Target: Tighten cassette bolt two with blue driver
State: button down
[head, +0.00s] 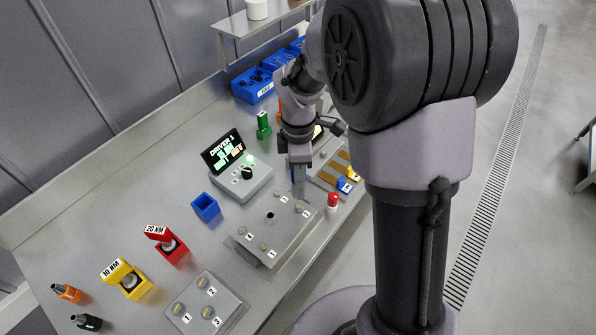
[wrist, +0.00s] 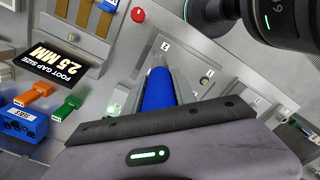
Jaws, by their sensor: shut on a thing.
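In the wrist view my gripper (wrist: 160,85) is shut on the blue driver (wrist: 157,92), whose blue body shows between the fingers. In the head view my gripper (head: 298,188) points down over the far right part of a grey cassette plate (head: 262,251) with numbered bolts. The label 2 (wrist: 165,46) shows just past the fingers in the wrist view, with a bolt (wrist: 204,81) to the right. I cannot tell whether the driver touches a bolt.
An empty-looking blue holder (head: 205,207) stands left of the plate, near a lit display (head: 223,153). Red (head: 165,245) and yellow (head: 126,280) torque holders and a smaller numbered plate (head: 207,303) are nearer.

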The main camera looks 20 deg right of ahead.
jog(key=shift+f+b, duration=1.8)
jog(key=shift+f, duration=0.95)
jog(key=shift+f+b, duration=0.5)
jog(key=shift+f, duration=0.25)
jog(key=shift+f+p, duration=0.2)
jog(key=shift+p, duration=0.1)
notch_tip(320, 180, up, 5)
jog(key=p, duration=0.4)
jog(key=shift+r+p, duration=0.15)
jog(key=shift+p, duration=0.15)
